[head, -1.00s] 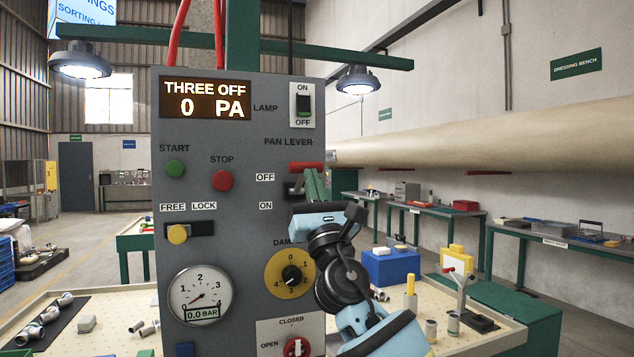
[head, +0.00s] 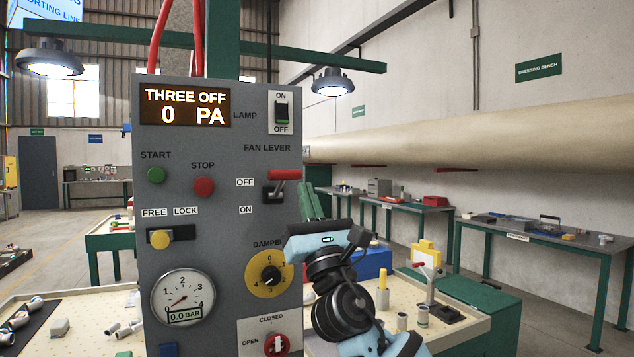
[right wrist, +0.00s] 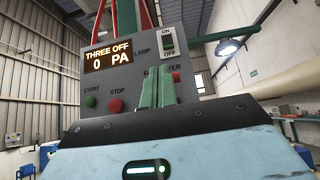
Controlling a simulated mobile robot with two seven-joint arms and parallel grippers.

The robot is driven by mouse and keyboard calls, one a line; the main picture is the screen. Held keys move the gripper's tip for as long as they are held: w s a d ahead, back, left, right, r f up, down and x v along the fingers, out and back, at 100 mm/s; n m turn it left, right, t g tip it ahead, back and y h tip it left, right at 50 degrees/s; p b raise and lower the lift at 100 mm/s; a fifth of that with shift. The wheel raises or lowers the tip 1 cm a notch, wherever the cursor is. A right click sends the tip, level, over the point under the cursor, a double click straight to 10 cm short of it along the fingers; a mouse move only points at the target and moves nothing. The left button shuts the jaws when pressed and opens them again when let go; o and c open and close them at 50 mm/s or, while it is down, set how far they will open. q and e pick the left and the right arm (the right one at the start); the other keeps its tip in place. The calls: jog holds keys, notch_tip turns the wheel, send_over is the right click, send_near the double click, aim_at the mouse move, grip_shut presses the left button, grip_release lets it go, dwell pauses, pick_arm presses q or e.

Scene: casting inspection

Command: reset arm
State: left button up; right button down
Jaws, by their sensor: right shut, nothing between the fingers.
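The grey control panel (head: 222,235) stands upright in the middle of the head view. Its fan lever (head: 285,174) has a red handle, which is up beside the OFF label. My right gripper (head: 309,201) is just right of and below the lever, apart from it in the picture. Its green fingers are together and hold nothing. In the right wrist view the shut fingers (right wrist: 157,90) point at the panel (right wrist: 122,78) and cover part of the fan lever label. The display (head: 185,106) reads THREE OFF, 0 PA. My left gripper is not in view.
The worktable (head: 478,326) around the panel holds several small castings, a blue box (head: 372,264) and a yellow-topped stand (head: 427,257). Benches line the right wall under a large beige duct (head: 480,135). Open floor lies to the left.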

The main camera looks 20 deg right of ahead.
jog(key=shift+s+r, duration=0.25)
jog(key=shift+s, duration=0.8)
jog(key=shift+a, duration=0.1)
notch_tip(320, 180, down, 35)
jog(key=a+m+g+y, duration=0.1)
jog(key=m+g, duration=0.7)
jog(key=m, duration=0.5)
jog(key=s+a+f+m+g, duration=0.15)
jog(key=s+f+m, duration=0.3)
jog(key=f, duration=0.55)
jog(key=s+d+f+m+g, duration=0.1)
jog(key=s+f+m+g, duration=0.2)
jog(key=s+f, duration=0.45)
jog(key=s+f+m+g, duration=0.2)
jog(key=s+f+m, duration=0.2)
jog(key=s, duration=0.5)
jog(key=s+a+f+m+g, duration=0.1)
jog(key=s+f+m+g, duration=0.1)
jog(key=s+f+m, duration=0.3)
jog(key=s+f+m+g+y, duration=0.1)
jog(key=s+f+m, duration=0.3)
jog(key=s+f, duration=0.6)
jog(key=s+g, duration=0.1)
jog(key=s, duration=0.2)
jog(key=shift+s+a+m+g, duration=0.15)
jog(key=shift+m+g, duration=0.2)
